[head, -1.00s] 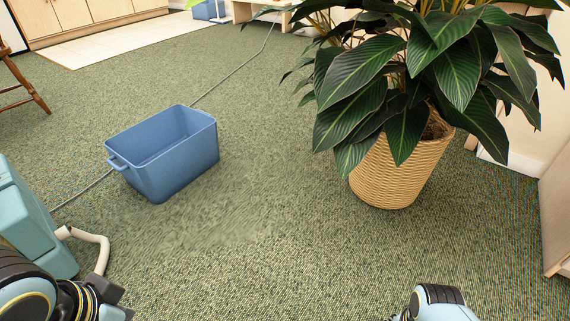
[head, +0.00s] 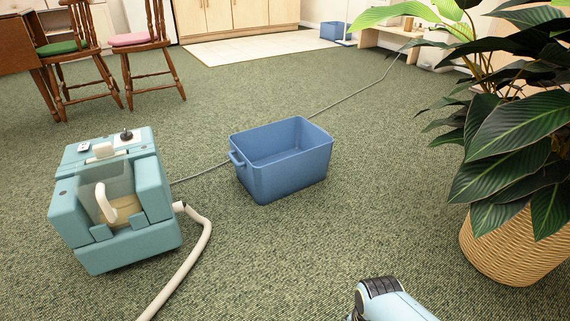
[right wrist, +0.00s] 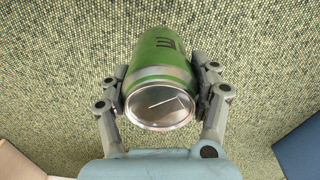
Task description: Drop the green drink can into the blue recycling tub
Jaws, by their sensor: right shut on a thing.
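The blue recycling tub (head: 290,178) stands upright on the carpet near the middle of the head view. Its inside looks empty as far as I can see. The green drink can (right wrist: 161,62) is in the right wrist view, its silver end toward the camera. My right gripper (right wrist: 163,80) is shut on the can, one finger on each side, with carpet behind it. In the head view only part of my right arm shows at the bottom edge; the gripper and can are out of that picture. My left gripper is in neither view.
A teal machine (head: 113,205) with a pale hose (head: 190,255) stands left of the tub. A grey cord (head: 350,95) runs behind the tub. A potted plant (head: 515,240) stands at right. Wooden chairs (head: 145,50) are at back left. Carpet in front of the tub is clear.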

